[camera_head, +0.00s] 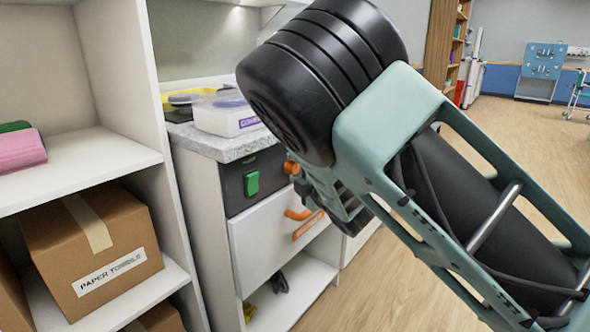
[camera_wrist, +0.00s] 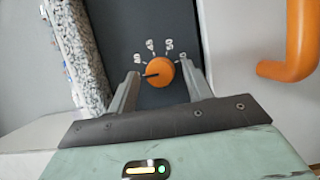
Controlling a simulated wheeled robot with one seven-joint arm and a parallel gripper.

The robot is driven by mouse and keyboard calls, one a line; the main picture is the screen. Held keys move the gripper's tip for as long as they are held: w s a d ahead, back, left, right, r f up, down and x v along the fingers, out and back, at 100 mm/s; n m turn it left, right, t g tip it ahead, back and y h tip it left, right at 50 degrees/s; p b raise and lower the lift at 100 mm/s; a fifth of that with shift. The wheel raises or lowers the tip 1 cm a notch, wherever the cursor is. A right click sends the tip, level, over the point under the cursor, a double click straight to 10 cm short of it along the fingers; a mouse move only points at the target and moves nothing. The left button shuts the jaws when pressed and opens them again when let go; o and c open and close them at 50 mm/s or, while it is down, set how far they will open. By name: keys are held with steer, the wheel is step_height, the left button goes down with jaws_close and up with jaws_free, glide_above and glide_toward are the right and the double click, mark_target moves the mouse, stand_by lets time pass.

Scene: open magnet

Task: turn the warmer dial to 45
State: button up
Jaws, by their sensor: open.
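The warmer dial (camera_wrist: 160,72) is a round orange knob on a dark panel (camera_wrist: 153,24), with several white number marks fanned around its upper side in the wrist view; I cannot read them surely. A dark pointer line on the dial points left, a little below the leftmost mark. My gripper (camera_wrist: 160,69) is open, one finger on each side of the dial; I cannot tell whether either finger touches it. In the head view the dial (camera_head: 291,167) shows partly beside my wrist, and my arm hides most of the gripper.
A green switch (camera_head: 252,183) sits on the same panel. Below is a white drawer (camera_head: 265,245) with an orange handle (camera_head: 297,214), also in the wrist view (camera_wrist: 296,50). A stone countertop (camera_head: 205,142) holds a white box (camera_head: 225,117). Shelves with a carton (camera_head: 92,245) stand left.

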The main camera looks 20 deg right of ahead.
steer(key=c, duration=1)
steer(key=shift+o, duration=0.2)
steer(key=shift+r+p, duration=0.1)
steer(key=shift+p, duration=0.2)
steer(key=m+p, duration=0.1)
steer(key=m+g+p, duration=0.1)
steer(key=shift+d+r+m+p, duration=0.1)
steer(key=shift+r+m+p, duration=0.15)
steer(key=shift+m+p, duration=0.05)
steer(key=m+g+p, duration=0.1)
steer(key=m+p, duration=0.2)
steer(key=shift+w+d+r+g+y, duration=0.1)
steer(key=shift+r+g+y, duration=0.05)
steer(key=shift+g+y, duration=0.2)
steer(key=m+g+p, duration=0.1)
steer(key=m+p, duration=0.1)
steer(key=m+g+y+p, duration=0.1)
steer(key=m+p, duration=0.1)
steer(key=shift+w+d+r+m+g+y, duration=0.15)
steer(key=shift+m+g+y, duration=0.1)
steer(key=shift+m+g, duration=0.15)
steer(key=shift+f+m+g+y+p, duration=0.25)
steer(key=shift+m+y+p, duration=0.15)
steer(key=shift+m+p, duration=0.45)
